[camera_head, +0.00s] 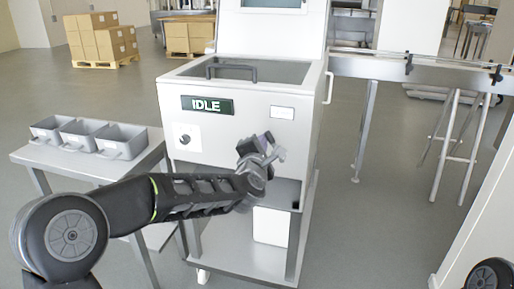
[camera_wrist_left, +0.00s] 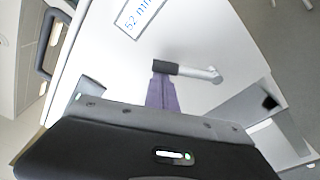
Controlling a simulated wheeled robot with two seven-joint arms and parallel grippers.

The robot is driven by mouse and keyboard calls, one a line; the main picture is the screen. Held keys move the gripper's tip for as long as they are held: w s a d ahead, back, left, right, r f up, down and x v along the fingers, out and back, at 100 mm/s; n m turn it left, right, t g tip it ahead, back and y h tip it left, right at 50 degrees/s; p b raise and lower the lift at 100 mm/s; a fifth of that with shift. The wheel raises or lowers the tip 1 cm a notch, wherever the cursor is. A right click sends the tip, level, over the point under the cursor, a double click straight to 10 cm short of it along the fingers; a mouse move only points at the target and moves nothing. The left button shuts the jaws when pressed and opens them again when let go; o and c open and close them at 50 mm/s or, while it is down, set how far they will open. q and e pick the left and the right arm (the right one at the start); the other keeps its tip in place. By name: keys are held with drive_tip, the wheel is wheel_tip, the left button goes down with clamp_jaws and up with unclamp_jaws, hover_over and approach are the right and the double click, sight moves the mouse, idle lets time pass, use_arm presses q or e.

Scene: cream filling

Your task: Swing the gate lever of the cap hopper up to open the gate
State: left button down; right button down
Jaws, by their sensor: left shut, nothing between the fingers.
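The cap hopper (camera_head: 240,135) is a white cabinet with an IDLE display (camera_head: 207,105) on its front. In the left wrist view its gate lever (camera_wrist_left: 190,70) has a black grip at the left end and a grey arm running right to a rounded pivot. My left gripper (camera_head: 264,140) is in front of the cabinet's lower right front. Its purple fingers (camera_wrist_left: 161,92) are shut and empty, with their tips at the black grip. Whether they touch it I cannot tell. In the head view the gripper largely hides the lever. My right gripper is out of view.
A "52 mm" label (camera_wrist_left: 138,14) is on the front panel. A side table (camera_head: 40,152) with grey bins (camera_head: 120,141) stands left of the cabinet. A conveyor (camera_head: 430,72) runs off to the right. The cabinet's lower shelf (camera_head: 240,262) holds a white box (camera_head: 271,227).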

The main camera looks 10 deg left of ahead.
sight(275, 130)
use_arm(q)
drive_tip(key=d+r+m, duration=0.1)
drive_tip(key=d+m, duration=0.1)
drive_tip(key=shift+r+m, duration=0.1)
drive_tip(key=shift+m, duration=0.2)
drive_tip(key=shift+s+d+r+m+t, duration=0.1)
drive_tip(key=shift+d+r+m+t, duration=0.15)
drive_tip(key=shift+d+m+t, duration=0.45)
drive_tip(key=shift+d+r+g, duration=0.1)
drive_tip(key=shift+d+g, duration=0.15)
drive_tip(key=shift+g, duration=0.15)
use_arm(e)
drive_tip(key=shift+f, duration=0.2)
use_arm(q)
drive_tip(key=shift+d, duration=0.1)
drive_tip(key=shift+b, duration=0.3)
